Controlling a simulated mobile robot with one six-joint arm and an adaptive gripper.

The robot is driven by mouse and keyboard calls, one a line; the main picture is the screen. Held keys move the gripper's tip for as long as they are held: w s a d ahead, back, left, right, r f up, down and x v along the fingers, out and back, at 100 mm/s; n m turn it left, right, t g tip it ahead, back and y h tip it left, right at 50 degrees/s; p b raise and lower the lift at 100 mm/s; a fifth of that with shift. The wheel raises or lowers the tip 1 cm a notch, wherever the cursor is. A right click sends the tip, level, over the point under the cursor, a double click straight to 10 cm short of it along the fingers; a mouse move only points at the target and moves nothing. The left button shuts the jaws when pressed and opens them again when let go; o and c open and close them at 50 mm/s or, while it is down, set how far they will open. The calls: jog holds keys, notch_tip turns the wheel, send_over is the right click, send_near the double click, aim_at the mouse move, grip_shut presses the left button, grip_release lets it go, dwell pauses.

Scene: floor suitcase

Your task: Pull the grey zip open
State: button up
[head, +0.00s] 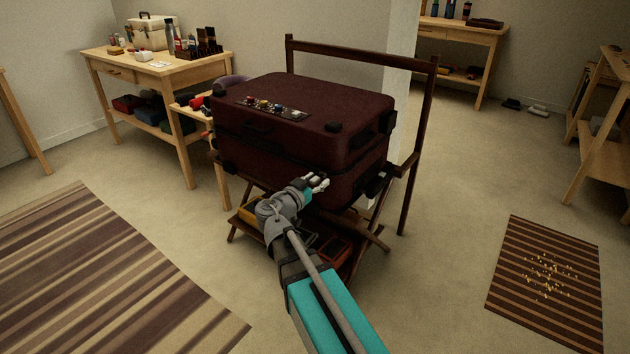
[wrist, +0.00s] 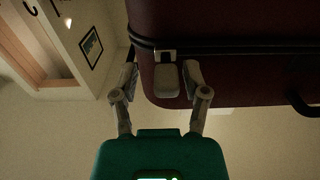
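The dark red suitcase (head: 300,115) lies flat on a wooden folding stand; its side fills the upper right of the wrist view (wrist: 235,80). A dark zip line (wrist: 240,47) runs along that side. The grey zip pull (wrist: 167,82) hangs from a small slider on this line in the wrist view. My gripper (wrist: 160,74) is open, with the pull between its fingers. In the head view my gripper (head: 317,183) is at the suitcase's front side, and the pull cannot be made out.
The dark wooden stand (head: 405,185) has a tall back rail and a lower shelf with items. A wooden table (head: 150,68) with bottles and boxes stands at left. Striped rugs lie at left (head: 95,275) and right (head: 550,280). Floor between the stand and right rug is clear.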

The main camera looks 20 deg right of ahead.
jog(key=shift+a, duration=0.15)
jog(key=v, duration=1.1)
jog(key=shift+s+a, duration=0.25)
jog(key=shift+s, duration=0.05)
dwell(0.7)
